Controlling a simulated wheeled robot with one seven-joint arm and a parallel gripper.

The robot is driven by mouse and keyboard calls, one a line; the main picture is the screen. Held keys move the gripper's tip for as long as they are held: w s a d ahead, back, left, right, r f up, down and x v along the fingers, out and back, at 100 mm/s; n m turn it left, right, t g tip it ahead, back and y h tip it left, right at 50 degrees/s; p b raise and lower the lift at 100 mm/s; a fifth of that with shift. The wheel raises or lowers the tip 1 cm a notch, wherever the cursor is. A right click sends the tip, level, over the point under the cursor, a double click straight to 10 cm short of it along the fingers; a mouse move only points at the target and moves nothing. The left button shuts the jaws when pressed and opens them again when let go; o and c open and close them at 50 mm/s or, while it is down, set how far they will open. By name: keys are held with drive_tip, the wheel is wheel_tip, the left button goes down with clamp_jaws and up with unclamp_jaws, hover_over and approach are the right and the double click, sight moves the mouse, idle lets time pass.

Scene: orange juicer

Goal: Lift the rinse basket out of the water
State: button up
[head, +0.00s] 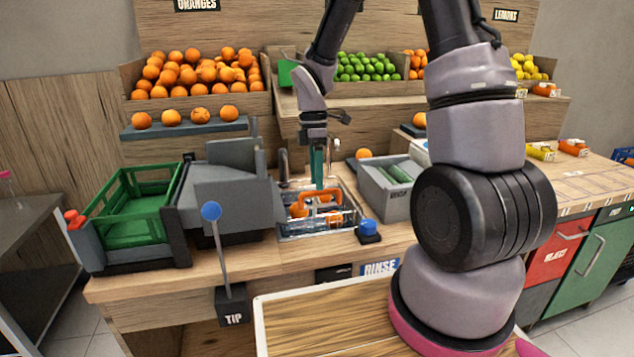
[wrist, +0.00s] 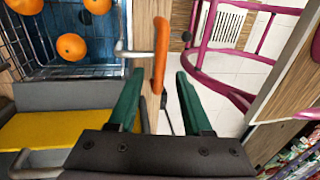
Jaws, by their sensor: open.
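The rinse basket (head: 300,225) sits in the sink of water in the counter, with oranges in it. Its orange handle (head: 320,196) stands up above the sink. My gripper (head: 317,182), with green fingers, points down just over the handle. In the wrist view, my gripper (wrist: 160,74) is open, and the orange handle (wrist: 160,45) shows edge-on in the gap between the fingertips. Wire sides of the basket (wrist: 38,40) and several oranges show against blue water at the upper left there. Whether a finger touches the handle cannot be told.
A blue button (head: 368,226) on a dark block stands right of the sink. A grey bin (head: 385,200) is behind it. A lever with a blue knob (head: 211,211) and a grey machine with a green crate (head: 135,208) are left. A tap (head: 283,163) rises behind the sink.

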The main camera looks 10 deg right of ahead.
wheel_tip(320, 180, up, 9)
drive_tip(key=w, duration=0.1)
drive_tip(key=shift+w, duration=0.4)
drive_tip(key=shift+r, duration=0.1)
drive_tip(key=s+d+r+m+t+y, duration=0.1)
drive_tip(key=s+d+r+m+t, duration=0.2)
drive_tip(key=s+r+m, duration=0.5)
drive_tip(key=s+d+r+m+t+y, duration=0.1)
drive_tip(key=s+d+r+m+t, duration=0.2)
drive_tip(key=m, duration=1.1)
drive_tip(key=s+r+t, duration=0.3)
drive_tip(key=s+r, duration=0.2)
drive_tip(key=r, duration=0.1)
drive_tip(key=shift+s+d+r, duration=0.25)
drive_tip(key=shift+d+r, duration=0.05)
drive_tip(key=shift+d, duration=0.05)
